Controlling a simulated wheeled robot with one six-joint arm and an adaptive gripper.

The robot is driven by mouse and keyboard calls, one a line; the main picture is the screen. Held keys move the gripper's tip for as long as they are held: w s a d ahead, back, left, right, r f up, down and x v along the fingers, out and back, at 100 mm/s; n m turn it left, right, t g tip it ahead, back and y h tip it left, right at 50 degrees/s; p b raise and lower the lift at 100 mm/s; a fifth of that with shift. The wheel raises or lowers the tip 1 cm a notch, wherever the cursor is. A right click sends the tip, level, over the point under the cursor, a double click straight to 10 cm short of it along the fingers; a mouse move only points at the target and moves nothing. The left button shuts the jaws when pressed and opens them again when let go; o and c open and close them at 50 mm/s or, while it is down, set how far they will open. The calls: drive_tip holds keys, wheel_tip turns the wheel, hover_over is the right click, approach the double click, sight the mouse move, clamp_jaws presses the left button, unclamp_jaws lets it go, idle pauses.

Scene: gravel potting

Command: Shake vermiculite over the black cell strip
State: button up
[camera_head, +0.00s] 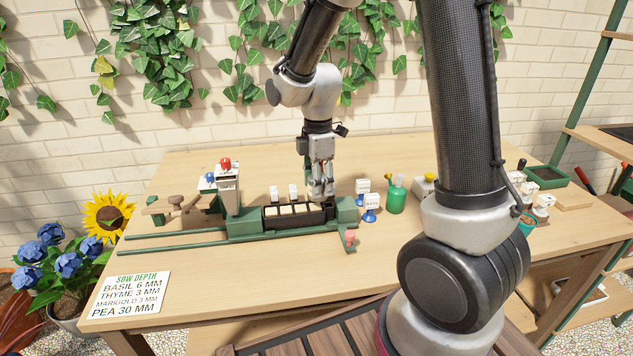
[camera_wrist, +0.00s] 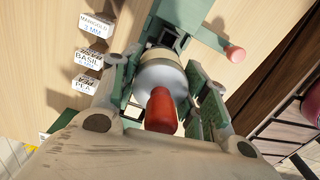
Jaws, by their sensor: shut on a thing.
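The black cell strip (camera_head: 283,226) lies in a green holder (camera_head: 243,225) on the bench, and its cells show pale tops. My gripper (camera_head: 321,193) is over the right end of the strip, pointing down. In the wrist view my gripper (camera_wrist: 160,100) is shut on a grey rounded thing (camera_wrist: 163,78) with a red end (camera_wrist: 161,110). It looks like a shaker, but I cannot confirm its contents. In the head view the gripper mostly hides it. No falling grains are visible.
A pale tower (camera_head: 228,190) with a red knob stands left of the strip. A pink knob (camera_head: 350,238) is at the holder's front right. The front bench is mostly clear beyond a sow-depth card (camera_head: 130,294).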

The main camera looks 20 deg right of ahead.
drive_tip(key=shift+w+a, duration=0.2)
drive_tip(key=shift+a, duration=0.7)
drive_tip(key=shift+s+d, duration=0.25)
drive_tip(key=shift+d, duration=0.9)
drive_tip(key=shift+r, duration=2.55)
